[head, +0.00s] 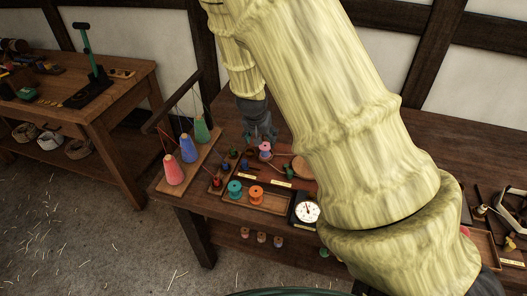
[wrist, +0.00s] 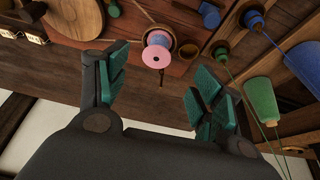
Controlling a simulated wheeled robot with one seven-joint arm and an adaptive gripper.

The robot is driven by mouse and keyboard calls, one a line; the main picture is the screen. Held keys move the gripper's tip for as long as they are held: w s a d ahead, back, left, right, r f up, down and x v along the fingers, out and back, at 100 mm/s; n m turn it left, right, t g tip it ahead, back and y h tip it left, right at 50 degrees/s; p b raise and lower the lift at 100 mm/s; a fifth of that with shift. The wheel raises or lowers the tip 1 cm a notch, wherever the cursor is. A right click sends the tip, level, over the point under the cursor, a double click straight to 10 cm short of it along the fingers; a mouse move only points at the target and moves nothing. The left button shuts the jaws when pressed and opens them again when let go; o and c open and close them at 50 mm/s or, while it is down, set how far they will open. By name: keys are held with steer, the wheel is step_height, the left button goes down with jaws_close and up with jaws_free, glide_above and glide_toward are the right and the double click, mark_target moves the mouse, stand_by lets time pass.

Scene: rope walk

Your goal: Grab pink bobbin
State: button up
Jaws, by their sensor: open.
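In the head view the pink bobbin (head: 265,149) shows just beside my gripper's tips. My gripper (wrist: 158,95) is open and empty, with teal-padded fingers spread to either side below the bobbin in the wrist view. The bobbin lies between the lines of the fingers, apart from them. In the head view my gripper (head: 262,136) points down over the table, partly hidden by my own arm.
Red, blue and green thread cones (head: 188,150) stand on the left of the table. A tray (head: 272,208) with teal and orange bobbins and a white dial scale (head: 307,211) are near the front edge. Small spools and a round wooden disc (wrist: 75,16) lie close to the bobbin.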

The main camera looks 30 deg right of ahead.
mark_target(265, 146)
steer(key=x, duration=0.3)
steer(key=shift+w+d+f+p, duration=0.15)
steer(key=shift+d+f+p, duration=0.05)
steer(key=shift+d+p, duration=0.1)
steer(key=shift+d+f, duration=0.1)
steer(key=shift+f, duration=0.3)
steer(key=shift+f, duration=0.1)
steer(key=p+x, duration=0.2)
steer(key=x, duration=0.1)
steer(key=shift+w+d+f, duration=0.15)
steer(key=shift+w+d, duration=0.1)
steer(key=shift+d, duration=0.15)
steer(key=shift+w+d+f+p, duration=0.1)
steer(key=shift+f+p, duration=0.05)
steer(key=shift+f, duration=0.2)
steer(key=shift+w+d+f+p, duration=0.1)
steer(key=shift+w+f+p, duration=0.05)
steer(key=shift+f, duration=0.2)
steer(key=c, duration=1.1)
